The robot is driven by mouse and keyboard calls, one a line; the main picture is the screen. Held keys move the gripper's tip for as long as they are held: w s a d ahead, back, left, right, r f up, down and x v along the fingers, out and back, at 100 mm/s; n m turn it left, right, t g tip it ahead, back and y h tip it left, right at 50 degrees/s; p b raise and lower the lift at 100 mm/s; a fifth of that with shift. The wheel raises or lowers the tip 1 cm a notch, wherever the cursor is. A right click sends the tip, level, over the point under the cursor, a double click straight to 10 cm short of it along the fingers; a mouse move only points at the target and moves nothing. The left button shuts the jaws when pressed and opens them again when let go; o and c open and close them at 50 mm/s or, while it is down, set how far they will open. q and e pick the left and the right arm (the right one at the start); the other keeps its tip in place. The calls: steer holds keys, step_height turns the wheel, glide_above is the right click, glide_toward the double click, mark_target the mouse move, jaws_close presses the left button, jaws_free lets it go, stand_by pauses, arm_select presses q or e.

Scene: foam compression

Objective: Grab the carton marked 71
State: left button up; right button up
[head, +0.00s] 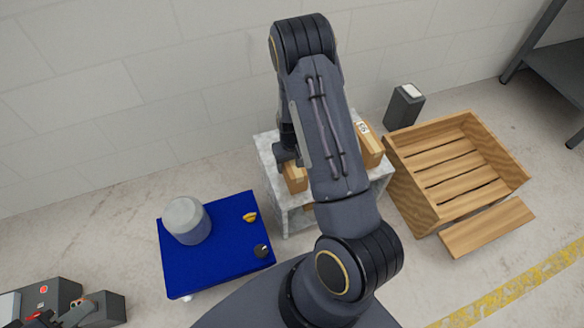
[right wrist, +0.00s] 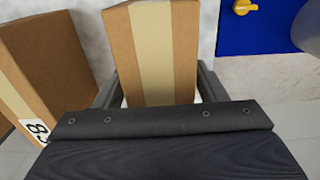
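A brown carton with a pale tape strip (right wrist: 165,50) is in the right wrist view, with the fingers of my right gripper (right wrist: 159,80) on either side of it. Contact cannot be made out. In the head view this carton (head: 296,180) is partly hidden by my right arm, on a grey marbled stand (head: 267,150). No number on it is visible. A second carton (head: 371,150), with a white number label, stands on the stand's right side; in the right wrist view it is at left (right wrist: 45,50). Its number is hard to read. My left gripper (head: 72,315) is at the bottom-left corner, partly cut off.
A blue-topped table (head: 215,262) left of the stand holds a grey canister (head: 186,220), a yellow knob (head: 249,217) and a dark knob (head: 262,251). Right of the stand are a wooden slatted crate (head: 440,205) and a dark grey box (head: 404,106). A wall is behind.

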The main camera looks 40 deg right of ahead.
steer(key=c, duration=0.9)
steer(key=shift+c, duration=0.9)
steer(key=shift+r, duration=0.1)
